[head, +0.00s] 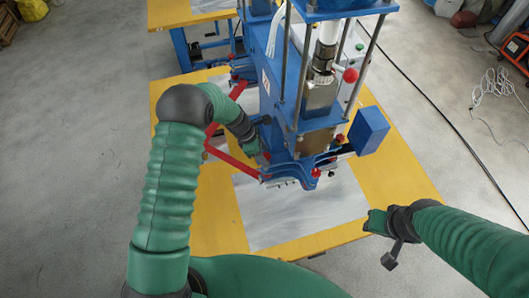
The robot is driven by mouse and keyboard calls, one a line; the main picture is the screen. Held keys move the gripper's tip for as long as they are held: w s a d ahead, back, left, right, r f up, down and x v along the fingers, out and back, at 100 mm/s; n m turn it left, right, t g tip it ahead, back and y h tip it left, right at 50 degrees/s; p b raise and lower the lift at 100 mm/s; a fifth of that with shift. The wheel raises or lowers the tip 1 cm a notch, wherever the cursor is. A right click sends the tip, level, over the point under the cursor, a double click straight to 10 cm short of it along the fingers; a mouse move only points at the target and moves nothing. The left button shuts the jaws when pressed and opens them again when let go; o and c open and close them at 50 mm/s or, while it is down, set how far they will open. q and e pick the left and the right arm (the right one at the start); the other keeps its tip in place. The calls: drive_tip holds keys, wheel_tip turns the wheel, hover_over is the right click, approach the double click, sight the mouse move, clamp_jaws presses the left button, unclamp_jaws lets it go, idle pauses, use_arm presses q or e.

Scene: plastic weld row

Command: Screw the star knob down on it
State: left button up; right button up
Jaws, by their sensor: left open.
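A blue press machine (262,80) stands on a yellow table. Small red knobs sit low on it: one at its front (316,173), one at its right side (340,138). Which of them is the star knob is too small to tell. My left gripper (263,160) is open at the left side of the press's lower part, close to red parts there. Its fingers are small and partly lost against the blue frame, and I see nothing held. My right gripper (378,222) is over the table's right front edge, apart from the press; its jaws are unclear.
A metal sheet (265,220) covers part of the yellow table (395,170). A blue box (369,130) juts out right of the press, and a red ball handle (351,75) sits above it. Red bars (230,155) run along the left. A cable lies on the floor at right.

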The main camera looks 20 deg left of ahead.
use_arm(q)
drive_tip(key=shift+d, duration=0.1)
drive_tip(key=shift+c, duration=0.4)
drive_tip(key=shift+s+r, duration=0.1)
drive_tip(key=c, duration=0.5)
clamp_jaws()
drive_tip(key=m+g+b, duration=0.1)
drive_tip(key=m+b, duration=0.1)
drive_tip(key=m, duration=0.1)
drive_tip(key=m+g+b, duration=0.1)
drive_tip(key=m, duration=0.3)
drive_tip(key=f+m+g+b, duration=0.1)
drive_tip(key=m+g+b, duration=0.1)
drive_tip(key=m, duration=0.2)
drive_tip(key=shift+w+b, duration=0.35)
drive_tip(key=shift+w, duration=0.05)
drive_tip(key=shift+o, duration=1.7)
unclamp_jaws()
drive_tip(key=shift+r+p, duration=0.3)
drive_tip(key=shift+p, duration=0.1)
drive_tip(key=shift+o, duration=1.9)
drive_tip(key=shift+s+d+r, duration=0.1)
drive_tip(key=shift+s+r, duration=0.05)
drive_tip(key=o, duration=0.4)
